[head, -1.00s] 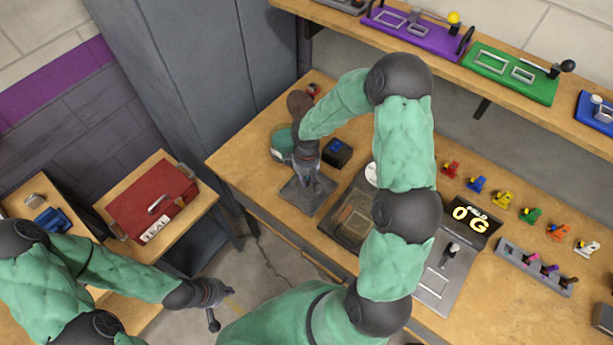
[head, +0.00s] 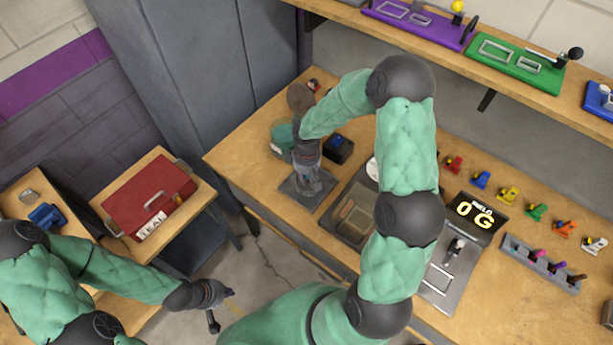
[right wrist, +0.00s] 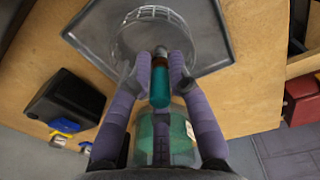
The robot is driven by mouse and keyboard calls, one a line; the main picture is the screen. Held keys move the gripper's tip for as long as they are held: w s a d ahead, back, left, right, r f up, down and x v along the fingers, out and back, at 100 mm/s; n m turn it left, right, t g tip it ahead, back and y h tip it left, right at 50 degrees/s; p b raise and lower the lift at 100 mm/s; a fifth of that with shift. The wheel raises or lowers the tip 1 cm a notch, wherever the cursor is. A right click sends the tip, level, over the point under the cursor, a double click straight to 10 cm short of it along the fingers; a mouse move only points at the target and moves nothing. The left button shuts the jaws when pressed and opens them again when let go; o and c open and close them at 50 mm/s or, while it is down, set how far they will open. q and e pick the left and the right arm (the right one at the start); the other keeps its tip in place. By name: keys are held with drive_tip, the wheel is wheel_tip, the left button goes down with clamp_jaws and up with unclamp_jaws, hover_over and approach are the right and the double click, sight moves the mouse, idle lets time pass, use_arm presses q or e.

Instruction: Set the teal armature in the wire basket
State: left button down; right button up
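The teal armature (right wrist: 160,86), a small teal cylinder with a reddish-brown band, sits between the fingers of my right gripper (right wrist: 160,62) in the right wrist view. The fingers press in from both sides. The round wire basket (right wrist: 150,32) is just beyond the fingertips, on a grey square tray (right wrist: 98,38). I cannot tell whether the armature touches the basket. In the head view my right gripper (head: 308,172) is over the grey tray (head: 292,192) and hides most of the basket. My left gripper (head: 222,293) is over the floor; its fingers are too small to judge.
A teal container (head: 282,136) and a black box with a blue top (head: 338,148) stand near the tray. A dark bin (head: 340,232) lies to its right. A red case (head: 148,195) labelled TEAL sits on the left side table.

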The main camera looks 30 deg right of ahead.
drive_tip(key=o, duration=0.3)
drive_tip(key=shift+s+a+f+g, duration=0.3)
drive_tip(key=shift+s+f, duration=0.4)
drive_tip(key=shift+f, duration=0.15)
drive_tip(key=shift+o, duration=0.2)
drive_tip(key=r, duration=0.9)
drive_tip(key=w+r, duration=0.1)
drive_tip(key=r, duration=0.3)
drive_tip(key=shift+d+r, duration=0.2)
drive_tip(key=shift+r, duration=0.1)
